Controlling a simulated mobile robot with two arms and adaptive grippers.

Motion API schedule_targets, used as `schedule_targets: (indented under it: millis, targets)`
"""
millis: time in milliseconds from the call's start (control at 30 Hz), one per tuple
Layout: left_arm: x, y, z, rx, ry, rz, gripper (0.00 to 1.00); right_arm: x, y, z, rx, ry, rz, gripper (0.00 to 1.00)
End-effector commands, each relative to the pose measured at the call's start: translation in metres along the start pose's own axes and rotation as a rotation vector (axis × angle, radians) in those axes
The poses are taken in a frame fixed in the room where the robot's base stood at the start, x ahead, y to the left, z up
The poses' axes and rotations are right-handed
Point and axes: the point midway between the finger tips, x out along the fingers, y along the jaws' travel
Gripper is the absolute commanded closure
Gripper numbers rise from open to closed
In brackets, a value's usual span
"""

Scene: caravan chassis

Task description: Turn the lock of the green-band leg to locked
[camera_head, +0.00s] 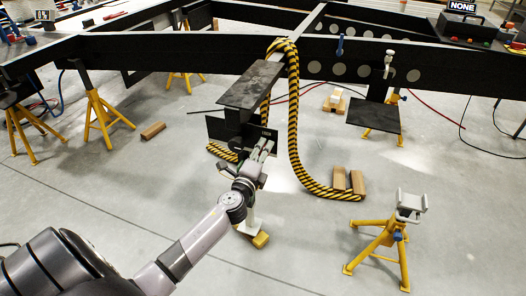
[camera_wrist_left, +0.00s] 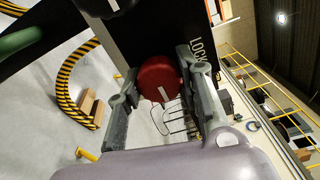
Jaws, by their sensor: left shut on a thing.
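The lock is a round red knob (camera_wrist_left: 158,78) with a short white mark, in front of a dark plate (camera_wrist_left: 150,35) lettered LOCK at its right edge. The white mark is on the knob's lower part in the left wrist view, nearly upright and slightly tilted. My left gripper (camera_wrist_left: 157,85) is shut on the knob, one finger at each side. A green band (camera_wrist_left: 18,41) shows at the upper left of that view. In the head view, my left gripper (camera_head: 265,147) is at the dark leg under the chassis beam, and hides the knob.
A yellow-black striped hose (camera_head: 293,120) hangs over the beam just right of the leg and runs along the floor to wooden blocks (camera_head: 348,181). A yellow stand (camera_head: 385,245) is at the right front. Open floor lies at the left front.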

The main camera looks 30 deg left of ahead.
Motion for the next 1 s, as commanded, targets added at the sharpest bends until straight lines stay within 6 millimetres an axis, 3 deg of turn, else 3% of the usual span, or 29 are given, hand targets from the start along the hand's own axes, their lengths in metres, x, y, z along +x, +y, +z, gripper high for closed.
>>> schedule_targets:
  millis: [567, 600, 900, 1000]
  targets:
    - [-0.0005, 0.0014, -0.0010, 0.034, 0.002, 0.002, 0.94, -0.0005, 0.0001, -0.0002, 0.000, 0.000, 0.000, 0.46]
    - [-0.0005, 0.0014, -0.0010, 0.034, 0.002, 0.002, 0.65, -0.0005, 0.0001, -0.0002, 0.000, 0.000, 0.000, 0.46]
    - [-0.0002, 0.0007, -0.0005, 0.033, 0.001, 0.001, 0.46, -0.0005, 0.0002, -0.0003, 0.000, 0.001, 0.000, 0.46]
    - [-0.0002, 0.0005, -0.0004, 0.032, 0.001, 0.001, 0.46, -0.0005, 0.0002, -0.0003, 0.000, 0.001, 0.000, 0.46]
